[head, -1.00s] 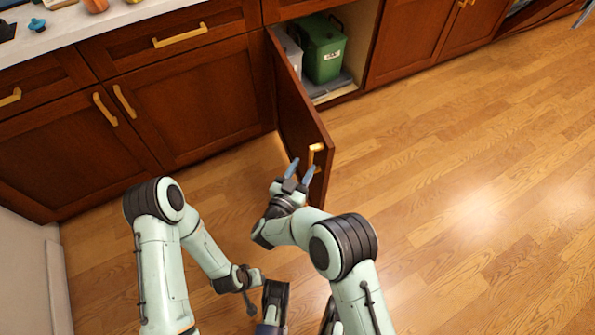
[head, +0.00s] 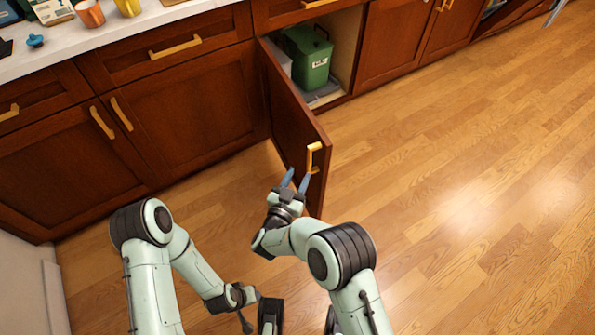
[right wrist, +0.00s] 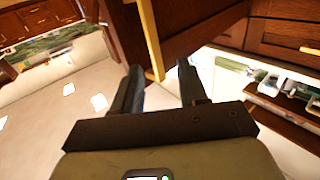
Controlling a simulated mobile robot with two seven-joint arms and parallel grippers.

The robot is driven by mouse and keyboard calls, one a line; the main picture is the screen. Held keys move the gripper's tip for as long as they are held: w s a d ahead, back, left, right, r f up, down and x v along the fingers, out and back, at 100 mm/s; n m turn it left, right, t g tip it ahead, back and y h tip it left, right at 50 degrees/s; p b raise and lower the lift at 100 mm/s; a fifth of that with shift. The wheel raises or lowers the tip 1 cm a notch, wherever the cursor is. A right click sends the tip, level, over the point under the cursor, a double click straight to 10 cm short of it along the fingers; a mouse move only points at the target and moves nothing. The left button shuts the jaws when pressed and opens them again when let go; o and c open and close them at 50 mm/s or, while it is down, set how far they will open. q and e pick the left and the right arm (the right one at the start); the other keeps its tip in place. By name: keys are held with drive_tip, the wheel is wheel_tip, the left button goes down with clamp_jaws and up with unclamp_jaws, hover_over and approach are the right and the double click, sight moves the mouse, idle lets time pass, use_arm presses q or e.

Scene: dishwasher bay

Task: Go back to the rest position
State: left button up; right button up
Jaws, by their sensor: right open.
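My right gripper (head: 296,180) is open and empty, close to the free edge of the open cabinet door (head: 292,125). The door's gold handle (head: 314,155) is just beyond the fingertips. In the right wrist view the two dark fingers of my right gripper (right wrist: 158,80) are spread apart, with the gold handle (right wrist: 148,35) beyond them. I cannot tell whether a finger touches the handle or door. My left arm (head: 190,255) is folded low at the left; its gripper's jaws do not show clearly at the bottom of the head view.
A green bin (head: 307,58) stands inside the open cabinet. A counter (head: 110,38) with an orange cup (head: 90,14), a yellow cup (head: 128,7) and a blue item (head: 36,40) runs along the upper left. The wooden floor (head: 450,190) to the right is clear.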

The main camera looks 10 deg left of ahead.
drive_tip(key=shift+d, duration=0.1)
